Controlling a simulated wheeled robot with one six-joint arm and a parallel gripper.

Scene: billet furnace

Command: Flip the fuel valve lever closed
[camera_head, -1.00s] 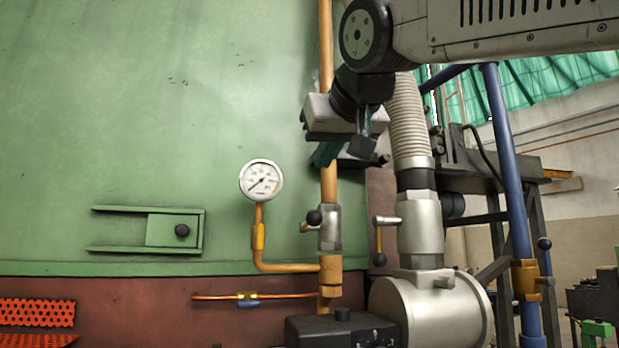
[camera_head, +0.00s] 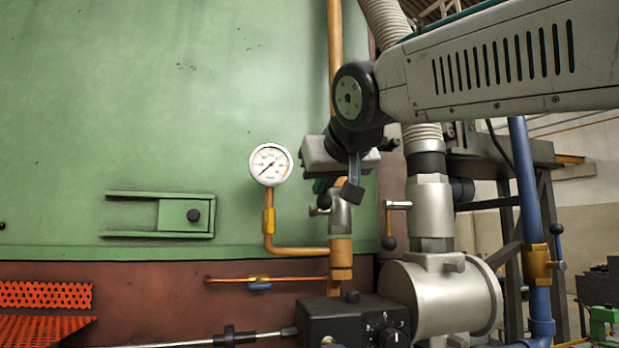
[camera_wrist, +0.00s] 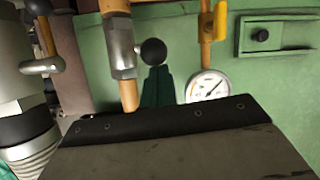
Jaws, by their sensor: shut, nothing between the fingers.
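A steel valve (camera_head: 341,214) sits on the vertical orange pipe. Its short lever ends in a black ball knob (camera_head: 323,201), which sits at the valve's left side and seems to stick out towards me. My gripper (camera_head: 322,186) is just above the knob, its teal fingers together and partly hidden by my wrist. In the wrist view, which looks upside down, the shut fingers (camera_wrist: 157,86) point at the black knob (camera_wrist: 153,52) beside the steel valve (camera_wrist: 120,48). I cannot tell whether the fingertips touch the knob.
A pressure gauge (camera_head: 271,164) stands left of the valve on an orange branch pipe. A silver pipe with another black-knobbed lever (camera_head: 389,242) is close on the right. A blue pipe (camera_head: 529,205) stands farther right. The green furnace wall (camera_head: 150,100) is behind.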

